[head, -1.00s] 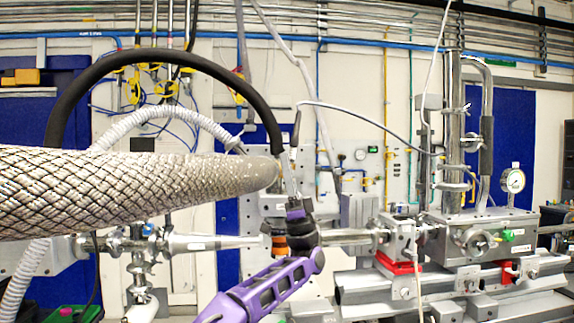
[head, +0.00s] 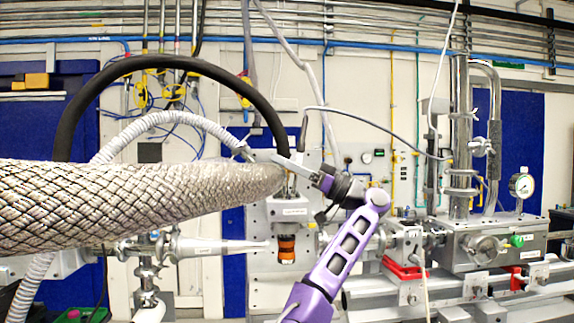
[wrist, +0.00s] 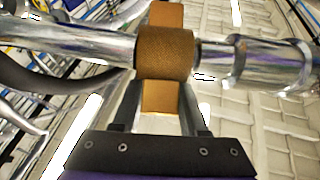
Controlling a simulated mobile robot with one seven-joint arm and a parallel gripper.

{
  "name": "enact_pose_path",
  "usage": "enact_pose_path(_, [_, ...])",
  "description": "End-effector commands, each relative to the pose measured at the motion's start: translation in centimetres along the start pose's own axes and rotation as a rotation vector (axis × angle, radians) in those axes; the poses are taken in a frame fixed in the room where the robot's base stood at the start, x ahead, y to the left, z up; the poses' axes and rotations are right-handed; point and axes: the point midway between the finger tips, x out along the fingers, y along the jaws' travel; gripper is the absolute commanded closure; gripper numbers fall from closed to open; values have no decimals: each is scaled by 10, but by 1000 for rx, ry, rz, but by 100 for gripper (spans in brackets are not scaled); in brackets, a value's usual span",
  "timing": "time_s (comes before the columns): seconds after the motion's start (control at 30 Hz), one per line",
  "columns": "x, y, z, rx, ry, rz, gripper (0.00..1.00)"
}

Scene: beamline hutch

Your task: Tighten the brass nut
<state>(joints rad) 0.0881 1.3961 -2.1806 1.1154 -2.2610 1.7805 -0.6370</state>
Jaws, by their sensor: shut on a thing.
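The brass nut (wrist: 165,54) is a brown knurled collar around a bright steel pipe (wrist: 75,45) in the wrist view. Brown pads show directly above and below it, and my gripper (wrist: 164,60) is shut on the nut. In the head view my gripper (head: 290,164) reaches in from the right at the rounded end of a thick braided hose. The hose end covers part of that spot, so I cannot make out the nut there.
The thick braided hose (head: 130,205) crosses the left foreground. A black hose (head: 160,62) arches above it. An orange-and-black fitting (head: 287,249) hangs below my gripper. A steel chamber with a gauge (head: 521,186) stands at right, with a tall pipe assembly (head: 460,130).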

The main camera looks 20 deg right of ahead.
Motion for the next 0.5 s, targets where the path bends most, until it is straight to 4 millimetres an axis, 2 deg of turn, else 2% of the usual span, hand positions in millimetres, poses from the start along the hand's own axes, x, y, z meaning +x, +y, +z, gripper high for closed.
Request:
enact_pose_path(0.2, [4, 0, 1, 1, -113, 0, 100])
enact_pose_path(0.5, [6, 0, 1, 0, -173, 0, 100])
